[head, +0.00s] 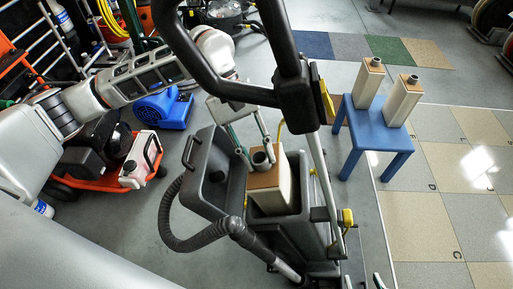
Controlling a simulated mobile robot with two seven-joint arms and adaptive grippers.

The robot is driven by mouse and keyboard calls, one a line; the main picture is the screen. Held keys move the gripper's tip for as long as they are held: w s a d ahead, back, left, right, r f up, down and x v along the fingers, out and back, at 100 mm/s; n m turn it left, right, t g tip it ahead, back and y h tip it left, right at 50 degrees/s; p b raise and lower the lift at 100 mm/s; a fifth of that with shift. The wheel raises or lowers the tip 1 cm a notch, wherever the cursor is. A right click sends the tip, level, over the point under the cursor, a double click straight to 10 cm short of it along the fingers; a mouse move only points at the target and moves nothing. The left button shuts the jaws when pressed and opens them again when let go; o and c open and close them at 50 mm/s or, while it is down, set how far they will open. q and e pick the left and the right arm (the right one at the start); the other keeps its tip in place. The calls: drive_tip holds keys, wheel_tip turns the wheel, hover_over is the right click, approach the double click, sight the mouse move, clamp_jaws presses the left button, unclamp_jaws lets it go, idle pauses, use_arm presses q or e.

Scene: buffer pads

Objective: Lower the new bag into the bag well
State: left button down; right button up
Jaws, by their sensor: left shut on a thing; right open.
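The new bag (270,196) is a cream box with a brown top plate and a grey collar (262,158). My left gripper (257,152) reaches down from above and is shut on the bag at its collar. The bag is upright, with its lower part inside the bag well (300,222) of the grey upright machine; its bottom is hidden by the well walls. An open grey lid or tray with a dark round port (217,176) is left of the bag. What look like my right gripper's fingertips (363,281) show open at the bottom edge, clear of the bag.
The machine's black handle (292,85) rises in front of my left arm, and a ribbed hose (170,222) curls at its left. A blue stool (375,137) holds two similar bags. A blue blower (163,108) and an orange cart (115,178) stand left.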

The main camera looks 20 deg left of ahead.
use_arm(q)
drive_tip(key=shift+d+f+b, duration=0.3)
drive_tip(key=shift+f, duration=0.65)
drive_tip(key=shift+w+d+f+b, duration=0.1)
drive_tip(key=shift+d+f+b, duration=0.15)
drive_tip(key=shift+f, duration=0.3)
drive_tip(key=shift+w+d+f+b, duration=0.1)
drive_tip(key=shift+d+f+b, duration=0.1)
drive_tip(key=shift+f, duration=0.4)
drive_tip(key=shift+w+d+f+b, duration=0.15)
drive_tip(key=shift+f+b, duration=0.1)
drive_tip(key=shift+f, duration=0.3)
drive_tip(key=shift+d+f, duration=0.25)
drive_tip(key=shift+f, duration=0.5)
drive_tip(key=shift+d+f+b, duration=0.2)
drive_tip(key=shift+f+b, duration=0.25)
drive_tip(key=shift+f, duration=0.05)
drive_tip(key=shift+w+d+f, duration=0.1)
drive_tip(key=shift+d+f, duration=0.1)
drive_tip(key=shift+f, duration=0.35)
use_arm(e)
drive_tip(key=shift+w+a+f, duration=0.15)
drive_tip(key=shift+a+f, duration=0.15)
drive_tip(key=shift+a, duration=0.15)
drive_tip(key=shift+w+r, duration=0.1)
drive_tip(key=shift+r, duration=0.1)
